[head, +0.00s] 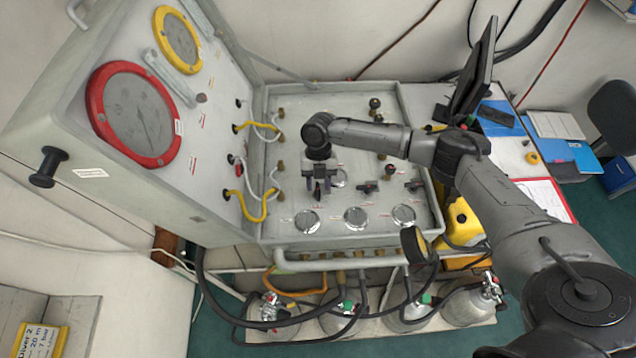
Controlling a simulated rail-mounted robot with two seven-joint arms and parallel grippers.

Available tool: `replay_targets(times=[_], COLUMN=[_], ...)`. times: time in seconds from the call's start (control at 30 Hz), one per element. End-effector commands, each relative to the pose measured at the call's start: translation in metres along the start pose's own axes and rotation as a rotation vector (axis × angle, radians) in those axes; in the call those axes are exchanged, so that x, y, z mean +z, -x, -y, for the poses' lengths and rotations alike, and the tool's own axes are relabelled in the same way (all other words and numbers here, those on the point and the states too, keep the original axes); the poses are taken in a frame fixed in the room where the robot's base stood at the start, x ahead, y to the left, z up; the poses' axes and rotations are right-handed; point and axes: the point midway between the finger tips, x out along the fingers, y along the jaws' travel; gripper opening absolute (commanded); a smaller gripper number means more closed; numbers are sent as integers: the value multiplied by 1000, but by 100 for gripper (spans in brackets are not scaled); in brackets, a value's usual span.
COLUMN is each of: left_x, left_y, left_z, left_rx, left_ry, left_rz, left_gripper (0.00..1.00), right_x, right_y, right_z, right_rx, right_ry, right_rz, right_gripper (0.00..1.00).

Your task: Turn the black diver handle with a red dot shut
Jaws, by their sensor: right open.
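The diver air panel (275,215) lies open in the head view, with several small black handles on its flat face. One dark handle (318,190) shows between and below the fingers of my right gripper (319,184), partly hidden by them. My right gripper is open and points down over the panel; I cannot tell whether it touches the handle. Two more black handles (368,187) (414,185) sit to the right in the same row. The red dot is too small to make out on any of them. My left gripper is not in view.
The raised lid (215,110) at the left carries a red-rimmed gauge (136,113) and a yellow-rimmed gauge (178,41). White and yellow hoses (262,205) run between lid and panel. Round gauges (355,217) line the front. Gas cylinders (405,312) stand below; a desk is at right.

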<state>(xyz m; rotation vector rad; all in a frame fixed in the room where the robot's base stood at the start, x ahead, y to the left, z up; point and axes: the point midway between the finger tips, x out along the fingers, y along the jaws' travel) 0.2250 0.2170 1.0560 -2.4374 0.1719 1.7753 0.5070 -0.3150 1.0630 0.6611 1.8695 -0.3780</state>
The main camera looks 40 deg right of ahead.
Motion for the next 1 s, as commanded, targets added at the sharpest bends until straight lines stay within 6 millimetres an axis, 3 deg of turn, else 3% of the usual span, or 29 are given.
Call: replay_targets(times=[0.47,0.9,1.0], left_x=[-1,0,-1], left_y=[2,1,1], left_z=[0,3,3], left_rx=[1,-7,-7], left_ry=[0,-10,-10], left_rz=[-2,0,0], left_gripper=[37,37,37], right_x=[0,0,0], right_y=[-10,-10,-10], right_z=[0,0,0], right_rx=[-1,-1,-1], right_ry=[1,1,1], right_rz=[0,0,0], right_gripper=[40,0,0])
